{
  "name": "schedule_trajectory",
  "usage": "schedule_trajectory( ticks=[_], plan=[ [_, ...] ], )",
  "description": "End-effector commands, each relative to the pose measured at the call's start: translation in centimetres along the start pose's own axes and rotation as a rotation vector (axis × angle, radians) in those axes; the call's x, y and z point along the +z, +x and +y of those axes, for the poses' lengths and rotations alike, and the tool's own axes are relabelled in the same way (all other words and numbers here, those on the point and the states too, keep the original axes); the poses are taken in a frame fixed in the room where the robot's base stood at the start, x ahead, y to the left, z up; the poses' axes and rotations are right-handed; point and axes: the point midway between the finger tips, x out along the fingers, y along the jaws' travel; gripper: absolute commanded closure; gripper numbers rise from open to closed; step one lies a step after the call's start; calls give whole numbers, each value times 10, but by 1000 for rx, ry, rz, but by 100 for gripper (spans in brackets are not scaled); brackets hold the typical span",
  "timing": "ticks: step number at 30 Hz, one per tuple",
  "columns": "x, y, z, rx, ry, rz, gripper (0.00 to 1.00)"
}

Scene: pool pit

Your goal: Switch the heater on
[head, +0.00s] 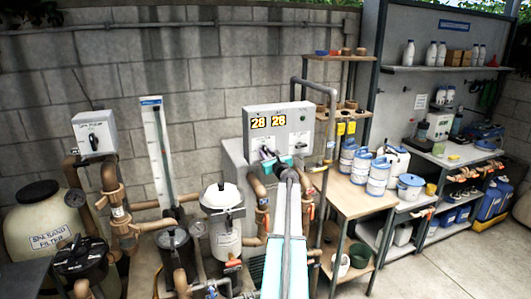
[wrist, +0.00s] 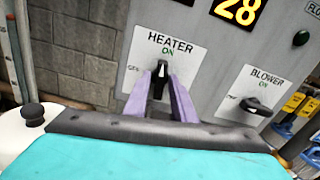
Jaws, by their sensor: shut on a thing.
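The heater switch (wrist: 160,82) is a black knob on a white plate marked HEATER, with ON above it and OFF to its left. The knob stands about upright, its top toward ON. My gripper (wrist: 159,76) has its two purple fingers on either side of the knob and is shut on it. In the head view my gripper (head: 268,154) is at the lower left of the grey control box (head: 292,115), and my arm hides part of the box's front. The fingers cover the sides of the knob.
The blower switch (wrist: 258,106) is right of the heater, its knob lying nearly level. Yellow digits (head: 268,122) show on the box. A white canister (head: 222,225) and brown pipes stand close below. A wooden bench (head: 352,195) with white tubs is to the right.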

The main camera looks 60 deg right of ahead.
Motion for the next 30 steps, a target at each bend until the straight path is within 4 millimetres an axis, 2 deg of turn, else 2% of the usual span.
schedule_trajectory(
  ticks=[1,9,17,18,20,30],
  plan=[
    [-5,-2,0,-1,31,5,98],
    [-5,-1,0,-1,188,5,98],
    [-4,-1,0,-1,203,5,98],
    [-4,-1,0,-1,203,5,75],
    [-4,-1,0,-1,203,4,66],
    [-1,0,0,0,202,2,66]
  ],
)
